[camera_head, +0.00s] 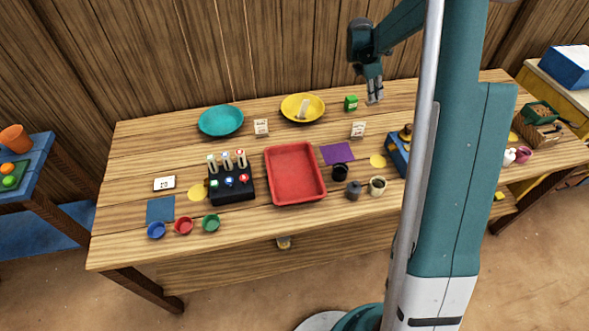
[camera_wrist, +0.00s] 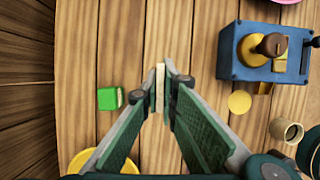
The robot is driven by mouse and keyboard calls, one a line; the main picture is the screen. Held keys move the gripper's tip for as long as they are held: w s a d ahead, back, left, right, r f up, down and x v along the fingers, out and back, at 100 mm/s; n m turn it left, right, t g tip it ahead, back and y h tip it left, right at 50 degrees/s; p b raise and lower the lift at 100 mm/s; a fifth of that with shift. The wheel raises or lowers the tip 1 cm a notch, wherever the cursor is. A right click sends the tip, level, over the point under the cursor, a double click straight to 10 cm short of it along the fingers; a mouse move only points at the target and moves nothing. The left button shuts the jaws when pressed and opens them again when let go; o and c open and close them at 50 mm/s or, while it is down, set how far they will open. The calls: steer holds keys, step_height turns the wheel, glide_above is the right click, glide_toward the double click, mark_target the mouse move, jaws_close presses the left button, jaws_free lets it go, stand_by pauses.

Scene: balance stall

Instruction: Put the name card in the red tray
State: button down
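Two small white cards with dark print stand on the table in the head view: one card (camera_head: 358,129) is right of centre and another card (camera_head: 261,127) is left of centre. The print is too small to tell which is the name card. The red tray (camera_head: 269,172) lies empty in the middle of the table. My gripper (camera_head: 375,98) hangs above the back of the table, empty. In the wrist view my gripper (camera_wrist: 161,85) is open, with the right-hand card (camera_wrist: 160,88) seen nearly edge-on below, between its fingers.
A green box (camera_head: 351,103), a yellow plate (camera_head: 289,106) and a teal plate (camera_head: 221,121) stand at the back.

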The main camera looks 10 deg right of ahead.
steer(key=s+a+n, duration=0.1)
steer(key=s+a, duration=0.3)
steer(key=a, duration=0.7)
steer(key=s+a+n, duration=0.1)
steer(key=s+a, duration=0.3)
steer(key=a, duration=0.8)
steer(key=s+a+n+t+b, duration=0.1)
steer(key=s+a+n, duration=0.1)
steer(key=s+a, duration=1.1)
steer(key=shift+s+a+t, duration=0.2)
steer(key=shift+a+t, duration=0.1)
steer(key=shift+a, duration=0.8)
steer(key=b, duration=0.1)
glide_toward(298, 174)
steer(key=shift+w+d+r, duration=0.15)
steer(key=shift+w+d, duration=0.05)
steer(key=shift+d, duration=0.25)
steer(key=shift+w+d+r, duration=0.1)
steer(key=shift+w+d, duration=0.05)
steer(key=shift+d, duration=0.3)
steer(key=shift+f+b, duration=0.6)
steer(key=shift+f, duration=1.5)
steer(key=shift+f, duration=0.15)
